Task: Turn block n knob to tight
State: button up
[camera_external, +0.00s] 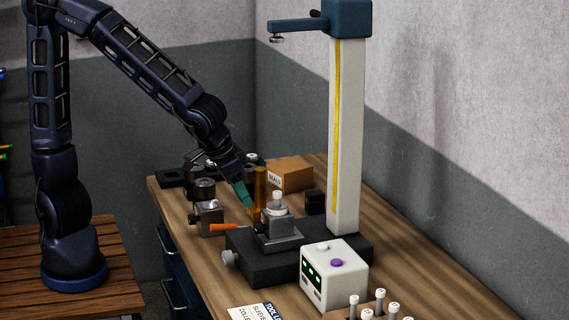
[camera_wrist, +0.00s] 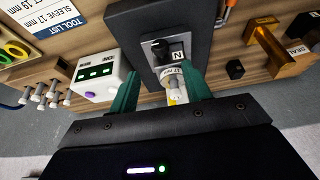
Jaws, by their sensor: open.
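Block n is a grey metal block (camera_external: 277,225) on the dark base of the height stand. In the wrist view it carries a white label with an N (camera_wrist: 178,55) and a black knob (camera_wrist: 160,48) beside the label. My gripper (camera_external: 247,203) has teal fingers and hangs just left of the block. In the wrist view my gripper (camera_wrist: 162,77) is open, its fingers spread either side of the sleeve and apart from the knob. The knob's setting marks cannot be read.
A tall white column (camera_external: 345,140) with a blue arm overhead rises behind the block. A white box (camera_external: 335,272) with green displays stands front right. An orange handle (camera_external: 225,227), an amber part (camera_external: 260,190) and a cardboard box (camera_external: 291,174) are close by. Several capped pins stand front right.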

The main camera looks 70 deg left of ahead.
aim_at(256, 223)
jog(key=shift+x, duration=4.75)
jog(key=c, duration=1)
